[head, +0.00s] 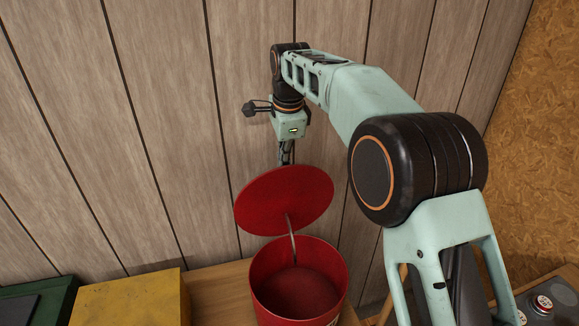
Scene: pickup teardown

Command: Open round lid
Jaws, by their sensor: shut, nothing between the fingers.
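A round red lid (284,200) is tilted up above a red cylindrical bin (259,290). A thin curved metal rod (292,238) runs between the lid's underside and the bin. The bin's opening is uncovered, and its inside looks empty. My gripper (286,160) points down just behind the lid's upper edge. It is shut with nothing in it. Its fingertips are partly hidden by the lid, so I cannot tell whether they touch it.
A yellow box (130,300) and a dark green box (40,303) stand to the left of the bin. A wooden surface (218,290) shows between the yellow box and the bin. A plank wall (170,120) rises close behind. Round items with labels (541,303) lie at the lower right.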

